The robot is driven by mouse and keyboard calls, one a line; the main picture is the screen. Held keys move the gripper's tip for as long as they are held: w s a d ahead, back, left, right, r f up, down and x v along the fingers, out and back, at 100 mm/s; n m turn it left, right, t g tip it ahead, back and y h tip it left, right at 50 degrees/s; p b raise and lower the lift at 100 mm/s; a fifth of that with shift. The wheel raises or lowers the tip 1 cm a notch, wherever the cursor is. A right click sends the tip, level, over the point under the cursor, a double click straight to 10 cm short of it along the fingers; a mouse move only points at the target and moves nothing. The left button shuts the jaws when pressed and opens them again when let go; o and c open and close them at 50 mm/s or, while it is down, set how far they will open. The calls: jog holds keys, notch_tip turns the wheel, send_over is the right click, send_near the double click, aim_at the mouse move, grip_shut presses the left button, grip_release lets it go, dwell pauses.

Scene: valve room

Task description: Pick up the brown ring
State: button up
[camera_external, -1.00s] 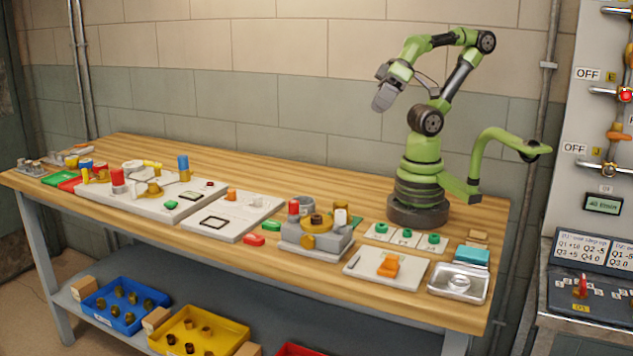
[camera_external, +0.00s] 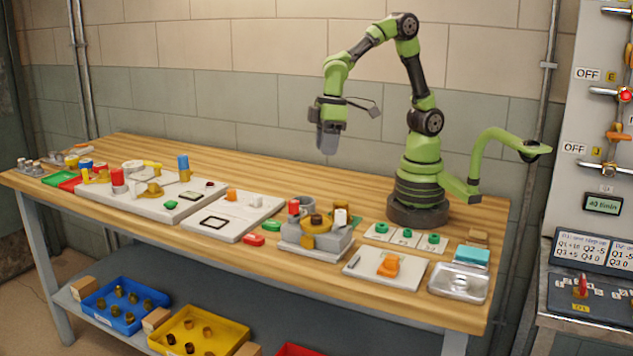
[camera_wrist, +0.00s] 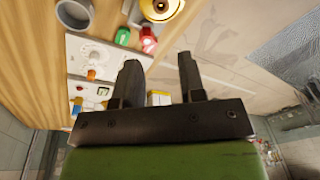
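A brown ring-like piece (camera_external: 316,221) sits on top of a yellow part on the grey valve block (camera_external: 325,250), near the middle of the bench. In the wrist view, a yellow round part with a dark brown centre (camera_wrist: 161,5) is cut off by the top edge; I cannot tell the ring's exact outline there. My gripper (camera_external: 328,145) hangs high above the bench, pointing down, well above the block. In the wrist view, the two dark fingers of my gripper (camera_wrist: 160,62) stand apart with nothing held between them.
The block also carries a red-topped post (camera_external: 294,207) and a white-topped post (camera_external: 340,215). A red piece (camera_external: 254,240) and a green piece (camera_external: 271,226) lie left of it. White boards (camera_external: 150,200) fill the left bench; an orange part (camera_external: 388,266) sits front right.

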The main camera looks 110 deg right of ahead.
notch_tip(320, 180, down, 6)
jog(key=w+a+n+g, duration=0.1)
jog(key=w, duration=0.2)
send_over(316, 218)
jog(key=shift+g+h, duration=0.3)
jog(key=shift+h, duration=0.1)
jog(key=f, duration=0.4)
jog(key=shift+s+d+f, duration=0.2)
jog(key=shift+s+d, duration=0.05)
jog(key=shift+d, duration=0.05)
jog(key=shift+f, duration=3.05)
jog(key=c, duration=0.5)
